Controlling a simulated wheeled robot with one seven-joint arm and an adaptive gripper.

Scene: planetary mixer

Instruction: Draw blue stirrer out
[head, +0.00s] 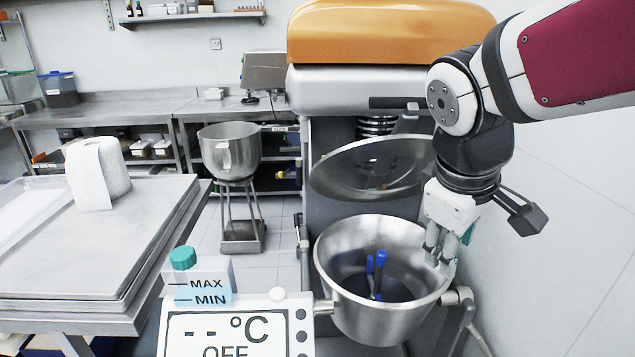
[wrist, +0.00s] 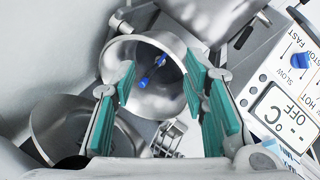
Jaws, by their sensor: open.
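The blue stirrer (head: 380,260) stands in the steel mixer bowl (head: 365,325), with blue upper parts showing side by side. Its lower end is hard to make out against the dark inside. In the wrist view the blue stirrer (wrist: 144,83) shows between my finger pads, farther off inside the bowl. My gripper (head: 440,252) hangs pointing down at the bowl's right rim, to the right of the stirrer and apart from it. Its teal-padded fingers (wrist: 160,100) are spread wide with nothing between them.
The mixer's orange-topped head (head: 390,30) and a tilted steel lid (head: 365,165) stand above and behind the bowl. A temperature panel (head: 235,330) is in front at left. A steel table (head: 100,240) with a paper roll (head: 98,172) is farther left. A wall is close on the right.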

